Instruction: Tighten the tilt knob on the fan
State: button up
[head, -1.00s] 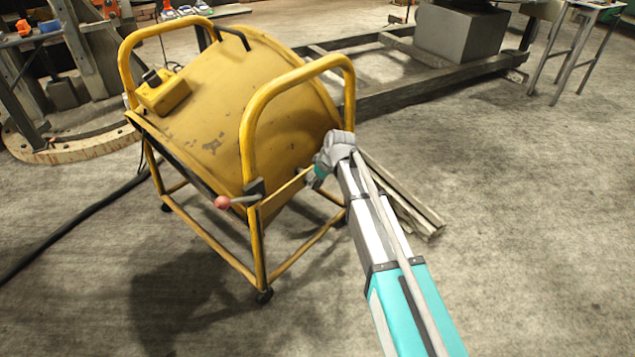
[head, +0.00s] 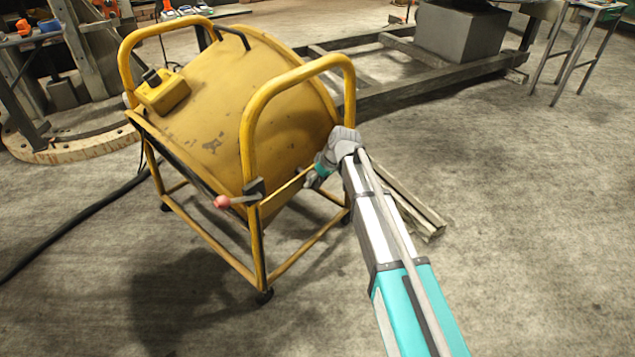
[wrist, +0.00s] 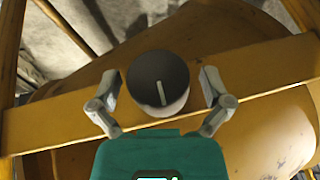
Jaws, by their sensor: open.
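The fan (head: 215,125) is a yellow drum in a tubular yellow frame on casters, left of centre in the head view. In the wrist view, the tilt knob (wrist: 158,84) is a dark round knob with a pale line, in front of a yellow bar (wrist: 60,122). My gripper (wrist: 160,78) is open, with one finger on each side of the knob. Small gaps seem to show between fingers and knob; I cannot tell whether either touches. In the head view my gripper (head: 314,178) is beside the fan's right side, and I cannot make out the knob there.
A lever with a red ball end (head: 222,202) sticks out at the frame's near corner. A black hose (head: 80,215) runs along the floor at left. Timbers (head: 405,195) lie behind my arm.

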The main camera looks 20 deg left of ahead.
dwell(0.4)
jog(key=s+d+r+m+h+p, duration=0.1)
jog(key=s+d+r+m+p, duration=0.2)
jog(key=d+r+p, duration=0.95)
jog(key=s+d+r+m+h+p, duration=0.2)
jog(key=d+r+m+p, duration=0.1)
jog(key=d+r+p, duration=0.95)
jog(key=s+d+r+m+p, duration=0.2)
jog(key=s+d+r+p, duration=0.2)
jog(key=d+r+p, duration=0.2)
jog(key=s+d+r+m+h+p, duration=0.1)
jog(key=s+d+r+m+p, duration=0.1)
jog(key=d+r+p, duration=0.4)
jog(key=s+d+r+m+h+p, duration=0.1)
jog(key=s+d+r+m+p, duration=0.1)
jog(key=s+d+r+p, duration=0.3)
notch_tip(320, 180, up, 4)
jog(key=d+p, duration=0.1)
jog(key=p, duration=0.5)
jog(key=shift+s+r+m, duration=0.15)
jog(key=shift+s+m, duration=0.15)
